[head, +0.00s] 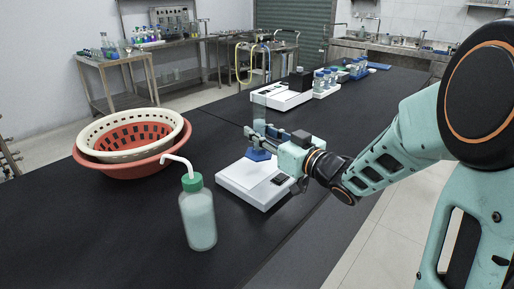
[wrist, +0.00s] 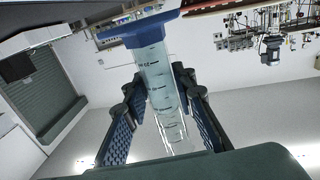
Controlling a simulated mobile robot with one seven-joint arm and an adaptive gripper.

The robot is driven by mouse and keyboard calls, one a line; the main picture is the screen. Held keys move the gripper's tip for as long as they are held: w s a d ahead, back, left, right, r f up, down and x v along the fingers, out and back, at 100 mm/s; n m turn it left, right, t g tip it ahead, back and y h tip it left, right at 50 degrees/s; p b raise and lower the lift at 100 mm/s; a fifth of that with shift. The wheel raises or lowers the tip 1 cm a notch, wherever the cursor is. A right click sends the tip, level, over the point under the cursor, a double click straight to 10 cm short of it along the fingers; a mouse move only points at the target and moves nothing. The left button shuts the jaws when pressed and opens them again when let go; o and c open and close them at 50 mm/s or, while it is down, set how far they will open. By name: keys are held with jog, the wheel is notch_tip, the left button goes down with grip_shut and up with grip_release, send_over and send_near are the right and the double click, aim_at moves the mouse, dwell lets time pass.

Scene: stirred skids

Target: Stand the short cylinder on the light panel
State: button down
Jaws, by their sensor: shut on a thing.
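The short cylinder is a clear graduated cylinder (head: 259,113) with a blue foot (head: 258,155). My gripper (head: 260,131) is shut on its clear tube and holds it upright, foot down. In the wrist view, the tube (wrist: 158,85) stands between my two dark fingers (wrist: 160,98), and the blue foot (wrist: 138,28) shows at the top of the picture. The foot appears over the back part of a white device with a pale flat top (head: 240,177), which I take for the light panel. I cannot tell whether foot and top touch.
A wash bottle (head: 198,217) with a green cap stands in front left of the white device. Nested white and red baskets (head: 133,137) sit at left. Another white device (head: 277,97) and several blue-capped bottles (head: 325,82) stand farther back.

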aim_at(263, 148)
jog(key=shift+w+a+f, duration=0.2)
jog(key=shift+a+f, duration=0.1)
jog(key=shift+f, duration=0.1)
jog(key=shift+w+a+f+b, duration=0.15)
jog(key=shift+f+b, duration=0.45)
jog(key=shift+f, duration=1.05)
jog(key=shift+f, duration=0.2)
jog(key=c, duration=1.6)
grip_release()
jog(key=shift+r, duration=0.25)
jog(key=p+v, duration=0.1)
jog(key=v, duration=1.1)
